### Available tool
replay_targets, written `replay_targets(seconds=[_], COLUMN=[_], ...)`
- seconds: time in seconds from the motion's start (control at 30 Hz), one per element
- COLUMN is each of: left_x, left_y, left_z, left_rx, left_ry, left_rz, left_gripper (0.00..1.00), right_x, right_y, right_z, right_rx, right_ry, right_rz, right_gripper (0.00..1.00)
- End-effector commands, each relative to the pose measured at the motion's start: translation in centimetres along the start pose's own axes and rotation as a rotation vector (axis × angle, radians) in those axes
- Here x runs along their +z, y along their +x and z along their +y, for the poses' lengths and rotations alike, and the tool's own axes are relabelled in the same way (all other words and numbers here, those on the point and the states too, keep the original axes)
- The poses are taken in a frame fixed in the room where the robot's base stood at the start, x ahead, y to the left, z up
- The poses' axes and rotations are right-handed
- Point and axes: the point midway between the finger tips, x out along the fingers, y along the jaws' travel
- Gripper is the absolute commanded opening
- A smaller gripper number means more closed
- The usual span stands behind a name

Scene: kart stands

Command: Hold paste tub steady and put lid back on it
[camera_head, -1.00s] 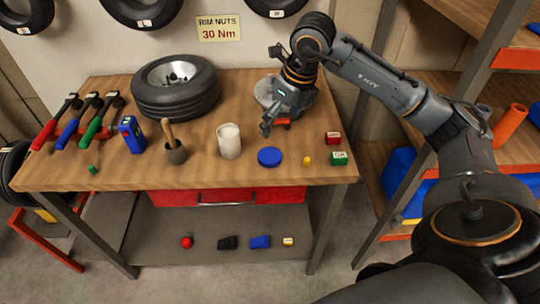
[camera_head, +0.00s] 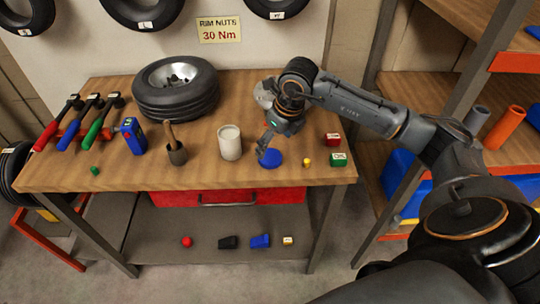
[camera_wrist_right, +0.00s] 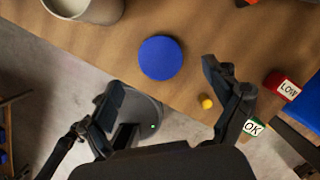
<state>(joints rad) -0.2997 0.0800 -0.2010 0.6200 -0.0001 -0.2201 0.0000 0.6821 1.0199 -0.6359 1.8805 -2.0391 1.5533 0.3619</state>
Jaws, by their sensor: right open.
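My left gripper is out of view.
A yellow piece (camera_head: 307,162), a red LOW block (camera_head: 333,139) and a green OK block (camera_head: 338,159) sit right of the lid. A tyre (camera_head: 176,95) lies behind. The bench's front edge is close.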

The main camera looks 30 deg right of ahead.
Motion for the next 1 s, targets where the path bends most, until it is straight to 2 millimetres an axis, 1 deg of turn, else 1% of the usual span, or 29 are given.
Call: replay_targets(seconds=[0.33, 0.37, 0.53, 0.6, 0.7, 0.8, 1.0], left_x=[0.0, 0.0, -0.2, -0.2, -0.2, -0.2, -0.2], left_y=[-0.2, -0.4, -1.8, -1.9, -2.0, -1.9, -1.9], left_z=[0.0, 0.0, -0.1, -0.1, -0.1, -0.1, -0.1], left_rx=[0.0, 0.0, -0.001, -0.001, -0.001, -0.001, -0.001], left_ry=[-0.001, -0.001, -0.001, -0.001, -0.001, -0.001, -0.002], left_rz=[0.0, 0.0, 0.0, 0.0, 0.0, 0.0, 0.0], left_gripper=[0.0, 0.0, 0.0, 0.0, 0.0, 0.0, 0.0], right_x=[0.0, -0.1, -0.4, -0.3, -0.3, -0.3, -0.3], right_y=[0.3, 0.6, 3.0, 4.1, 5.0, 5.3, 5.3], right_z=[0.0, 0.1, 0.2, 0.1, 0.1, 0.1, 0.1], right_rx=[0.001, 0.002, 0.003, 0.003, 0.002, 0.001, 0.0], right_ry=[0.0, 0.001, 0.001, 0.002, 0.001, 0.001, 0.0], right_rz=[0.001, 0.002, 0.005, 0.002, 0.002, 0.0, 0.0], right_gripper=[0.89, 0.89, 0.89, 0.89, 0.89, 0.89, 0.89])
